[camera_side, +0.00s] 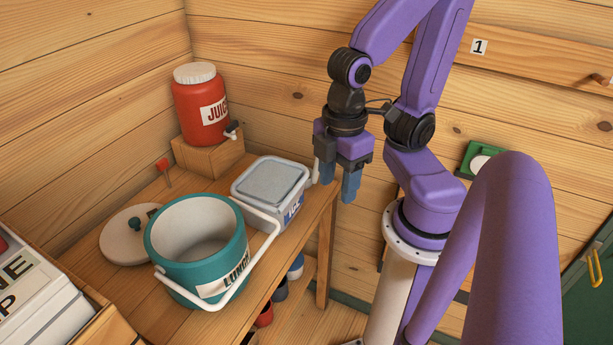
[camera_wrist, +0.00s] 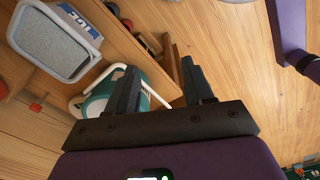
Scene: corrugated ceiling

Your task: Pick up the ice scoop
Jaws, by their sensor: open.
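I cannot make out an ice scoop for certain. A white box labelled ICE (camera_side: 292,213) with a grey speckled top stands on the wooden table in the side view. In the wrist view the ice box (camera_wrist: 43,74) is at the upper left. A small pale part shows at its right edge in the side view; I cannot tell what it is. My gripper (camera_side: 339,188) is open and empty, just right of the ice box and beyond the table's edge. In the wrist view its dark fingers (camera_wrist: 160,76) are apart with nothing between them.
A teal lunch pail (camera_side: 171,268) with a white handle stands in front of the ice box. Its round lid (camera_side: 115,240) lies to the left. A red juice jug (camera_side: 190,112) stands on a wooden block behind. Several small items lie below the table.

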